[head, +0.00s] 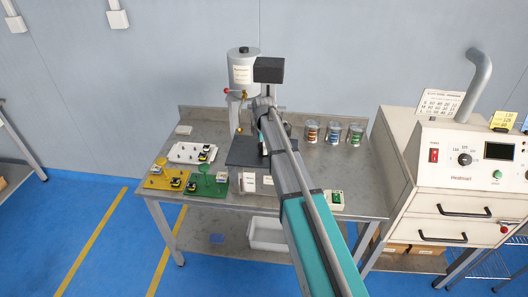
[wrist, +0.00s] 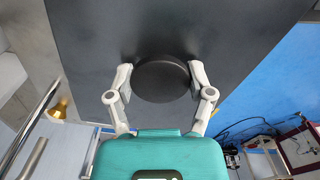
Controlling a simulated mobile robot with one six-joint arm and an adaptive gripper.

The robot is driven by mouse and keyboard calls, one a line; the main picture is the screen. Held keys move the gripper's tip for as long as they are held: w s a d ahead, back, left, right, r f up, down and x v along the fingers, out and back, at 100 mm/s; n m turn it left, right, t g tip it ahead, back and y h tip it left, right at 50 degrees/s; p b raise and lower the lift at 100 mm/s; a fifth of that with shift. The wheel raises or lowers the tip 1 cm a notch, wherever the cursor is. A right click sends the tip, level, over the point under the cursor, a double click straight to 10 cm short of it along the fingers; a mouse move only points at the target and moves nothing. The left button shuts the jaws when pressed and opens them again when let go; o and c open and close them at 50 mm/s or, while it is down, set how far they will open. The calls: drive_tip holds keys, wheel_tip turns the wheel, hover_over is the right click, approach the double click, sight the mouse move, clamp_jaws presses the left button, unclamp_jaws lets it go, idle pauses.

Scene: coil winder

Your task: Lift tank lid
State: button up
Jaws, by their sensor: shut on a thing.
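The tank lid (head: 246,151) is a flat, dark grey plate near the middle of the bench in the head view. The wrist view shows it close up as a wide dark plate (wrist: 225,35) with a round black knob (wrist: 162,78). My gripper (wrist: 160,80) is shut on this knob, one pale finger against each side. In the head view my arm covers the right part of the lid and most of the gripper. I cannot tell whether the lid rests on its tank or is clear of it.
A white cylinder (head: 242,72) with a black cap stands behind the lid. Left are a white tray (head: 183,153), a yellow tray (head: 155,181) and a green tray (head: 207,187). Several cans (head: 334,133) stand at back right. A beige oven (head: 455,180) stands right of the bench.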

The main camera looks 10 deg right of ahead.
drive_tip(key=shift+r, duration=0.15)
drive_tip(key=shift+r+p, duration=0.9)
drive_tip(key=shift+p, duration=0.2)
drive_tip(key=s+a+r+p, duration=0.2)
drive_tip(key=s+r+p, duration=0.9)
drive_tip(key=s, duration=0.2)
drive_tip(key=shift+s, duration=0.4)
drive_tip(key=shift+f, duration=0.1)
